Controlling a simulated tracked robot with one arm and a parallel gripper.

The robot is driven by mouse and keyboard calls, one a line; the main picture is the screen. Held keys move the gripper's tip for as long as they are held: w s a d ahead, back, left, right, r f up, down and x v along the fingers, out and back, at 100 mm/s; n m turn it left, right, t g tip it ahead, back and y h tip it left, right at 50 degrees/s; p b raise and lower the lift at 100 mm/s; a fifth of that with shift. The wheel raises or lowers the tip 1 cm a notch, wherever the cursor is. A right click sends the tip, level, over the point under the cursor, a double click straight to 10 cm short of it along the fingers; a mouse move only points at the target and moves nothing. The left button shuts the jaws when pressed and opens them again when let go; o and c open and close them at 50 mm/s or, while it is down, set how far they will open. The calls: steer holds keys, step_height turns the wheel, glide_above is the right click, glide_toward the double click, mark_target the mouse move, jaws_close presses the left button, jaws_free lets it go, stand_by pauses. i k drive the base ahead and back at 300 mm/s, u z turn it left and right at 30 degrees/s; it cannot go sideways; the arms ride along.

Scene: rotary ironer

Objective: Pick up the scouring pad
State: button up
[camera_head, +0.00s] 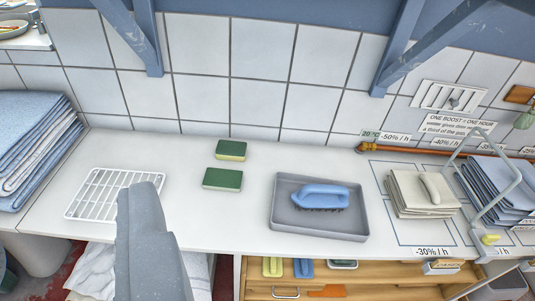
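Two scouring pads with dark green tops and yellow sides lie flat on the white counter (250,240). The farther scouring pad (231,149) is close to the tiled wall. The nearer scouring pad (222,179) lies just in front of it and slightly to the left, with a gap between them. My gripper (140,190) shows as a grey shape at the lower left, left of and nearer than both pads. It appears apart from them. Its fingers cannot be told apart, so its opening is unclear.
A white wire rack (85,196) lies left, partly behind my gripper. A grey tray (345,232) with a blue brush (320,195) stands right of the pads. Folded cloths (405,208) lie farther right, and a blue-grey textile stack (35,130) at far left. Counter around the pads is clear.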

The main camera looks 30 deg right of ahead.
mark_target(215, 179)
steer(key=i, duration=0.1)
steer(key=u, duration=0.05)
steer(key=k, duration=0.75)
steer(key=z, duration=0.15)
steer(key=i, duration=1.8)
